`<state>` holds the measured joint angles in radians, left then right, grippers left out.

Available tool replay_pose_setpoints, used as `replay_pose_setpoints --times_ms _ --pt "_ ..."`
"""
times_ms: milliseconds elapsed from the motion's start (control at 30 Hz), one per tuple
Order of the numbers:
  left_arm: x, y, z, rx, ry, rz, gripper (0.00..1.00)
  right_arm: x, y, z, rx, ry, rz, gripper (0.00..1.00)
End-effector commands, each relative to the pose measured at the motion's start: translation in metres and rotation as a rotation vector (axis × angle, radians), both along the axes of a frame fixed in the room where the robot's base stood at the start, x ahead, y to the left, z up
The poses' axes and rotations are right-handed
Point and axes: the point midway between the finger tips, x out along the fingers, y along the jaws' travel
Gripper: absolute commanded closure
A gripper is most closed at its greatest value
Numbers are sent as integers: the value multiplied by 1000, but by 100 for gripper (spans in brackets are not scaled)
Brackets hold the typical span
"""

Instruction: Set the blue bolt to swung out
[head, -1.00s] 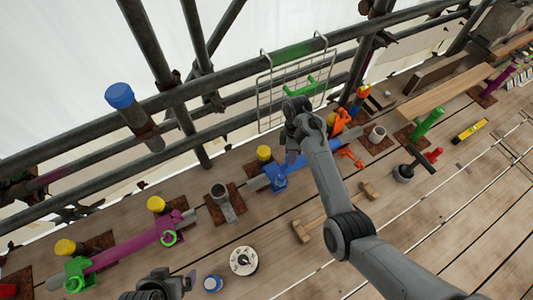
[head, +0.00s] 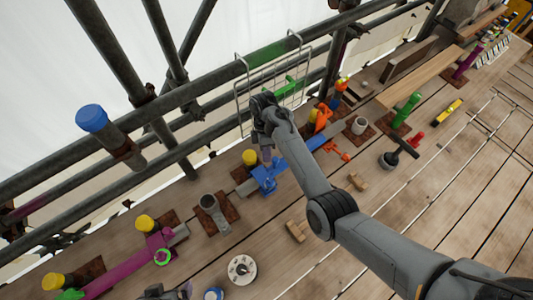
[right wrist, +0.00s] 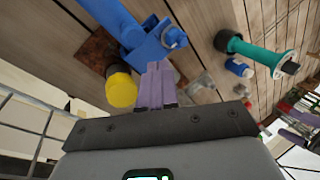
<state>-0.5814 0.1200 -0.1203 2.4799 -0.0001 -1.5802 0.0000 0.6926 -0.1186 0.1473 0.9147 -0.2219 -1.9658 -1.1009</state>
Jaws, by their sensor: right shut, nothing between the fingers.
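The blue bolt's clamp (head: 268,178) sits on a grey tube near the middle of the head view. In the right wrist view, the blue clamp (right wrist: 150,48) has a bolt end with a nut (right wrist: 173,38) on its right side. Whether the bolt is swung out or in is not clear. My right gripper (head: 266,156) is just above the clamp, and its shut, empty purple fingers (right wrist: 156,72) point at the clamp's lower edge. I cannot tell whether they touch it. My left gripper (head: 166,293) is partly cut off at the bottom edge.
A yellow cap (right wrist: 121,90) is close beside my right fingers. A wire basket (head: 245,95) hangs on the rail behind. A magenta tube (head: 120,270) lies at lower left, and a white reel (head: 242,270) stands in front.

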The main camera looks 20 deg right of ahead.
Motion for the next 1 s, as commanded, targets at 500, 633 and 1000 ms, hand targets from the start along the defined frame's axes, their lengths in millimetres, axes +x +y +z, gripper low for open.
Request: replay_pose_setpoints --times_ms 500,633,1000 --pt "0 0 10 0 -1 0 0 -25 7 -65 -2 3 0 100" --pt "0 0 10 0 -1 0 0 -27 7 -71 -2 0 -1 100" --pt "1 0 10 1 -2 0 0 -28 8 -73 0 0 -1 100"
